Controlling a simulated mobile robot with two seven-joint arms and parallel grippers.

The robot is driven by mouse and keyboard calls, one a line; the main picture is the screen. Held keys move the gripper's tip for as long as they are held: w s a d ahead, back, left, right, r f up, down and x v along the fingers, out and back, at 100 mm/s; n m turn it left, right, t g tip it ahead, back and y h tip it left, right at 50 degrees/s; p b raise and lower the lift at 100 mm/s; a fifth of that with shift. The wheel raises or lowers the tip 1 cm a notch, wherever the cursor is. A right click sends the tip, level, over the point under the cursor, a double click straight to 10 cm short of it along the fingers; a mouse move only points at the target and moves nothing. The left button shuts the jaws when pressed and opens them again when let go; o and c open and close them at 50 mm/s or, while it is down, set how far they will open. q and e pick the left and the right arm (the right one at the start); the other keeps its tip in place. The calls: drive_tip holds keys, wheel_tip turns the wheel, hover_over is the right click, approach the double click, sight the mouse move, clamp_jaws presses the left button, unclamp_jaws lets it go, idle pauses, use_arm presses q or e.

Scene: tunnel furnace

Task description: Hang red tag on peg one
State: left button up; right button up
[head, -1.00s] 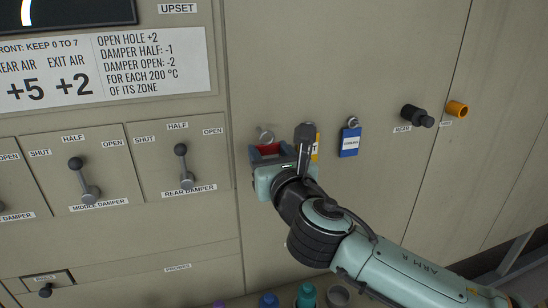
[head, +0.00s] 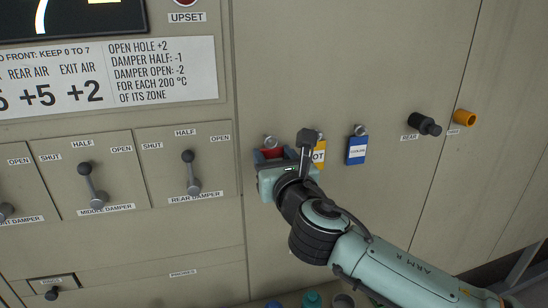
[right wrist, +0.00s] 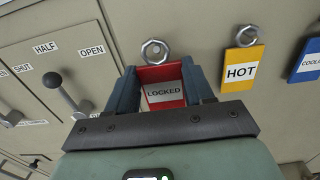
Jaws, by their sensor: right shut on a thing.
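The red tag (right wrist: 163,84), lettered "LOCKED", is between the fingers of my right gripper (right wrist: 163,92), which is shut on it. The tag is upright against the cabinet front, its top edge just below the leftmost metal peg (right wrist: 155,50). I cannot tell whether its hole is around that peg. In the head view, the red tag (head: 272,153) shows only as a strip above my right gripper (head: 275,157), under the leftmost peg (head: 270,142). My left gripper is not in view.
A yellow "HOT" tag (right wrist: 241,70) and a blue "COOLING" tag (head: 356,150) hang on pegs to the right. Damper levers (head: 190,174) stand out at the left. Black (head: 424,124) and orange (head: 464,117) knobs stick out farther right.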

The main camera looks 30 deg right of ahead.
sight(272, 156)
drive_tip(key=shift+w, duration=0.2)
idle(0.4)
drive_tip(key=shift+x, duration=0.8)
drive_tip(key=shift+d, duration=0.1)
drive_tip(key=shift+w+f, duration=0.2)
drive_tip(key=shift+w, duration=0.35)
drive_tip(key=shift+f, duration=0.15)
drive_tip(key=shift+w+d+f, duration=0.1)
drive_tip(key=shift+f, duration=0.15)
